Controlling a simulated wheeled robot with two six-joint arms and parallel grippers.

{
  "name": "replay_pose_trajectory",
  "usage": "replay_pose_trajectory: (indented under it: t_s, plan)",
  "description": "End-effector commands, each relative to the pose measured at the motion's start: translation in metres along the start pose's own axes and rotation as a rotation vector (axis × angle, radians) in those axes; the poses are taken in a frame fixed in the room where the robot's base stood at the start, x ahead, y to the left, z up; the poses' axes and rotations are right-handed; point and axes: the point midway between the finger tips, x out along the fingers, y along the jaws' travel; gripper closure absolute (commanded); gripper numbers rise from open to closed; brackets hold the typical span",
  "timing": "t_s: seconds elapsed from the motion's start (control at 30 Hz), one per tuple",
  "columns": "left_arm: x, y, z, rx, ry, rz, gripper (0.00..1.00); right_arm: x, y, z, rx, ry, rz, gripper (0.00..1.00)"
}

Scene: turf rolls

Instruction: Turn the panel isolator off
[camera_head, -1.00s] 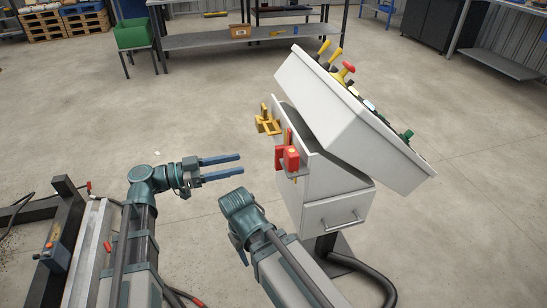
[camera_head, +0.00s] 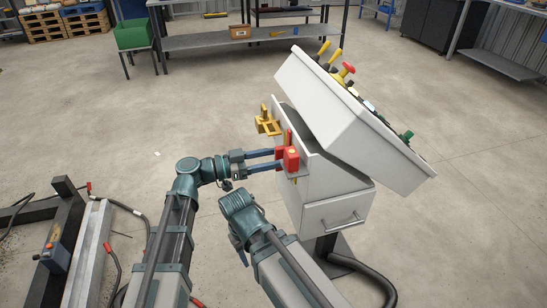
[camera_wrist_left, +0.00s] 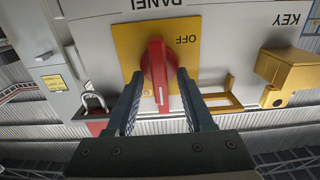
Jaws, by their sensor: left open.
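The panel isolator is a red rotary handle (camera_wrist_left: 157,62) on a yellow plate (camera_wrist_left: 186,28) in the left wrist view. The handle's long side runs up and down there, and the plate reads OFF upside down beside it. My left gripper (camera_wrist_left: 160,76) is open, with one finger on each side of the handle; I cannot tell whether they touch it. In the head view my left gripper (camera_head: 279,159) reaches the red parts (camera_head: 291,158) on the cabinet's left side. My right arm's wrist (camera_head: 240,204) is below it; its fingers cannot be made out.
The white control cabinet (camera_head: 335,205) has a sloping console (camera_head: 335,105) with levers and buttons above. A yellow key bracket (camera_head: 267,124) sticks out beyond the red parts; its yellow block (camera_wrist_left: 290,72) is right of the isolator in the wrist view. Open floor (camera_head: 120,110) lies left.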

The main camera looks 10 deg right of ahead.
Motion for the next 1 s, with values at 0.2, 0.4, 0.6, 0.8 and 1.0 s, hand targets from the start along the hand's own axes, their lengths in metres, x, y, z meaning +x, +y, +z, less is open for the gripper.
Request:
replay_pose_trajectory:
  t_s: [0.2, 0.4, 0.6, 0.8, 1.0]
  plan:
    - [-0.0002, 0.0, 0.0, 0.0, 0.0, 0.0, 0.73, 0.0, 0.0, 0.0, 0.0, 0.0, 0.0, 0.5]
    - [-0.0003, 0.0, 0.0, 0.0, 0.0, 0.0, 1.0, 0.0, 0.0, 0.0, 0.0, 0.0, 0.0, 0.5]
    - [-0.0004, 0.0, 0.0, -0.001, 0.0, 0.0, 1.0, 0.0, 0.0, 0.0, 0.0, 0.0, 0.0, 0.5]
    - [-0.0004, -0.0004, 0.0001, -0.033, 0.0, 0.0, 1.0, 0.0001, 0.0, 0.0, 0.0, 0.0, 0.0, 0.5]
    - [-0.0005, -0.0014, 0.0002, -0.146, 0.0, 0.0, 1.0, 0.0003, 0.0, 0.0, 0.0, 0.0, 0.0, 0.5]
